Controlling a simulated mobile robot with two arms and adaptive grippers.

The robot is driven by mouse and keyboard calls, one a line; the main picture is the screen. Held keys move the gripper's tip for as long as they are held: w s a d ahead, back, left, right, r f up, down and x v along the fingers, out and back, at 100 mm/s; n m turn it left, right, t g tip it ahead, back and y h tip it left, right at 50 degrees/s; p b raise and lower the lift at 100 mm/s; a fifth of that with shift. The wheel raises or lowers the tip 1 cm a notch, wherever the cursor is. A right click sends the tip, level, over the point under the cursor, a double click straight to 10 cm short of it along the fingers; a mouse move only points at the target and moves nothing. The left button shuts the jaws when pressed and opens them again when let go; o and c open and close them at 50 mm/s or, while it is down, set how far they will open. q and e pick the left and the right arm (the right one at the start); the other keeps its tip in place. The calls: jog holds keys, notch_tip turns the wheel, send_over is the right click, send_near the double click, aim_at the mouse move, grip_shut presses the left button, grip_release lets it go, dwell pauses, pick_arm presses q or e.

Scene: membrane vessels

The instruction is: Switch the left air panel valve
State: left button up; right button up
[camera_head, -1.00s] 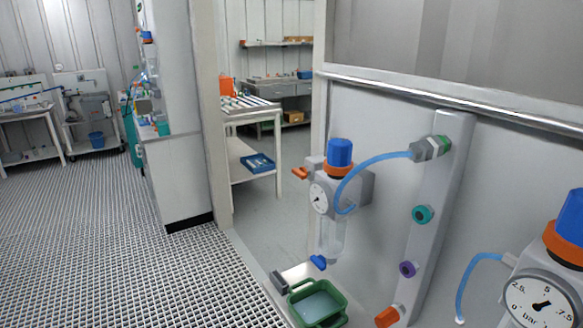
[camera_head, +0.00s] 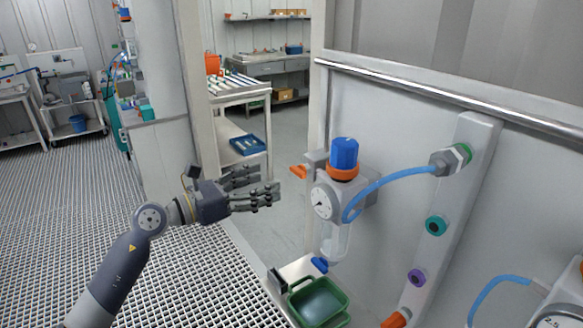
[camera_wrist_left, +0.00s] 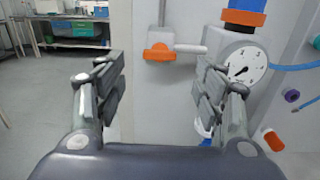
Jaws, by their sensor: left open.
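The left air panel valve has a small orange handle (camera_head: 299,171) on the left side of the left regulator (camera_head: 342,190), which has a blue knob, an orange ring and a round gauge. My left gripper (camera_head: 268,180) is open and empty, left of the handle and apart from it, fingers pointing toward the panel. In the left wrist view the orange handle (camera_wrist_left: 158,52) appears between the two open fingers, beyond their tips, with a grey pipe running from it to the gauge body. My right gripper is not in view.
A green tray (camera_head: 318,302) sits below the regulator. A blue hose (camera_head: 395,181) runs to a fitting on the grey column (camera_head: 455,220). A second regulator shows at the lower right. A white table (camera_head: 238,96) stands behind; the floor around my arm is clear.

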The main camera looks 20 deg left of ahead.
aim_at(295, 171)
pick_arm(q)
jog(key=p+x, duration=0.2)
jog(key=x, duration=0.5)
jog(key=shift+w+d+r, duration=0.15)
jog(key=shift+w+d, duration=0.05)
jog(key=shift+w, duration=0.15)
jog(key=shift+w+d, duration=0.4)
jog(key=shift+w, duration=0.1)
jog(key=shift+c, duration=1.1)
jog(key=c, duration=0.8)
